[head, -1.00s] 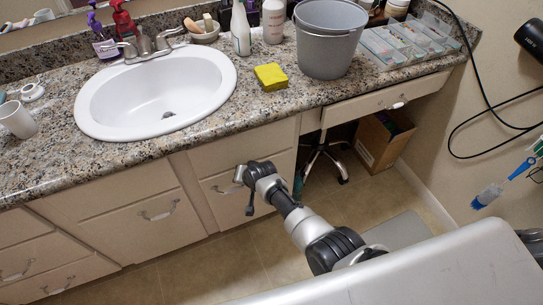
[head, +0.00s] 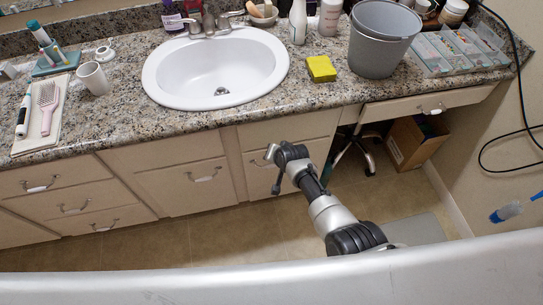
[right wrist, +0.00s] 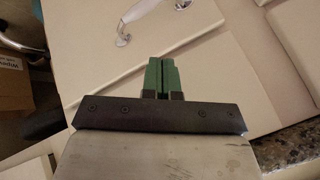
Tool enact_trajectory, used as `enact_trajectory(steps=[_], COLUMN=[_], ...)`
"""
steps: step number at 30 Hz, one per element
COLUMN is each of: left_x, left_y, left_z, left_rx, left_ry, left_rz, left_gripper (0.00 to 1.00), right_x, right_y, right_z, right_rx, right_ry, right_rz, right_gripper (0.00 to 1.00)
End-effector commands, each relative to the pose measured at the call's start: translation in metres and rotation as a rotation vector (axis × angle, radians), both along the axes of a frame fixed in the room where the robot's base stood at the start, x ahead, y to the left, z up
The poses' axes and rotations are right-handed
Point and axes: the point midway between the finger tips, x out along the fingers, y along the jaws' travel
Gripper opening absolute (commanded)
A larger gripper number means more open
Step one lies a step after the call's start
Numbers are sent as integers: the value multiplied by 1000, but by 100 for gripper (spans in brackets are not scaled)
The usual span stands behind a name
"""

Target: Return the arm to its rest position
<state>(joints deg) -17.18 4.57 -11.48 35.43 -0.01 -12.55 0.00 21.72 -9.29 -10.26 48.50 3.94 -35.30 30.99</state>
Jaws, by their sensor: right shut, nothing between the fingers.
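My right arm comes in from the lower right of the head view, and its end with the right gripper is in front of the pale cabinet fronts below the counter. The fingers are too small to make out there. In the right wrist view the green fingers of my right gripper (right wrist: 161,78) are together with nothing between them. Behind them are pale drawer fronts (right wrist: 205,65) and a metal handle (right wrist: 123,38); I cannot tell the exact gap. My left gripper is in neither view.
The granite counter (head: 135,130) holds a sink (head: 170,78), yellow sponge (head: 321,68), grey bucket (head: 383,45), white cup (head: 93,78) and a tray (head: 25,139) with a pink hairbrush (head: 46,105). A cardboard box (head: 414,145) stands under the counter at right. Floor (head: 215,240) shows before the cabinets.

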Motion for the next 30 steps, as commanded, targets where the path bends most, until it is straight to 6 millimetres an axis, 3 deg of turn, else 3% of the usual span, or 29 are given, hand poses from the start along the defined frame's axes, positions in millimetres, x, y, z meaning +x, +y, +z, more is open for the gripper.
enact_trajectory(steps=[3, 12, 17, 20, 23, 27, 30], left_x=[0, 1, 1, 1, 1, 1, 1], left_y=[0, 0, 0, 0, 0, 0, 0], left_z=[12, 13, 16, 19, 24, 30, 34], left_rx=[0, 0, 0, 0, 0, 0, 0], left_ry=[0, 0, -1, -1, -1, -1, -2], left_rz=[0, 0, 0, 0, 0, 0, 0], left_gripper=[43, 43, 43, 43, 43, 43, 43], right_x=[-2, -4, -27, -68, -126, -217, -286], right_y=[-1, -2, -13, -30, -53, -87, -110], right_z=[9, 8, -15, -51, -94, -143, -169], right_rx=[-2, -4, -35, -89, -158, -250, -309], right_ry=[3, 7, 34, 76, 130, 204, 259], right_rz=[0, 0, 18, 55, 114, 212, 289], right_gripper=[0, 0, 0, 0, 0, 0, 0])
